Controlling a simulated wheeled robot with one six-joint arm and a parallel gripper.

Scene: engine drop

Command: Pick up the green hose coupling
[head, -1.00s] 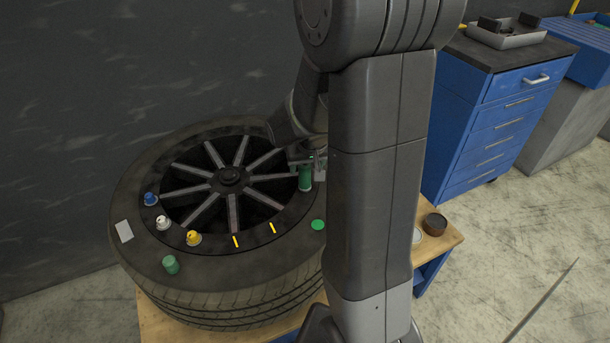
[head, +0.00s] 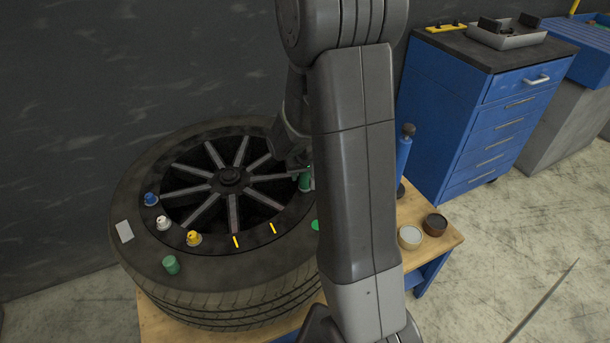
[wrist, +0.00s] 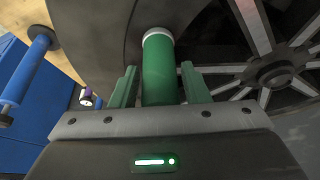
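The green hose coupling (wrist: 159,72) is a green cylinder with a pale ring at its far end. In the wrist view it lies between the two fingers of my gripper (wrist: 160,88), with a narrow gap on each side, so the gripper looks open around it. In the head view the coupling (head: 305,182) stands at the right part of the wheel rim, partly hidden by my arm. My gripper (head: 302,166) is at its upper end there, and its fingers are mostly hidden.
The tire (head: 150,285) lies flat on a wooden bench (head: 155,318). Blue (head: 151,199), white (head: 163,222) and yellow (head: 193,238) fittings and a short green piece (head: 170,265) sit on its left side. A blue cylinder (head: 403,158) and two round tins stand right of my arm.

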